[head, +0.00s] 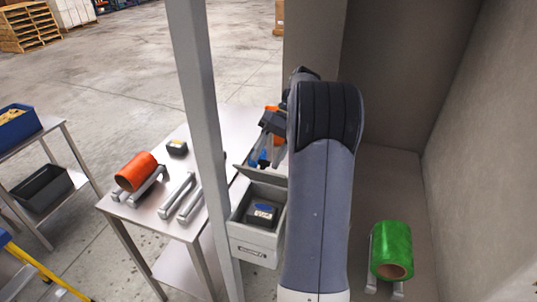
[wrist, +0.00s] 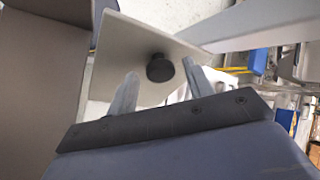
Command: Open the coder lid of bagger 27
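The coder box (head: 252,243) is a light grey open-topped box beside the post; the label on its front is too small to read. Its lid (head: 262,174) stands raised at the box's far edge, and a dark unit with a blue top (head: 262,213) shows inside. In the wrist view the lid (wrist: 132,50) is a pale plate with a round black knob (wrist: 160,69). My gripper (head: 262,158) is at the lid's far side. Its fingers stand apart on either side of the knob, with a visible gap at the left one. My arm hides part of the box's right side.
A grey post (head: 207,130) rises just left of the box. A steel table (head: 150,213) behind it bears an orange roll (head: 136,171), metal brackets and a small black box. A green roll (head: 391,247) is at right, near a wall (head: 485,150).

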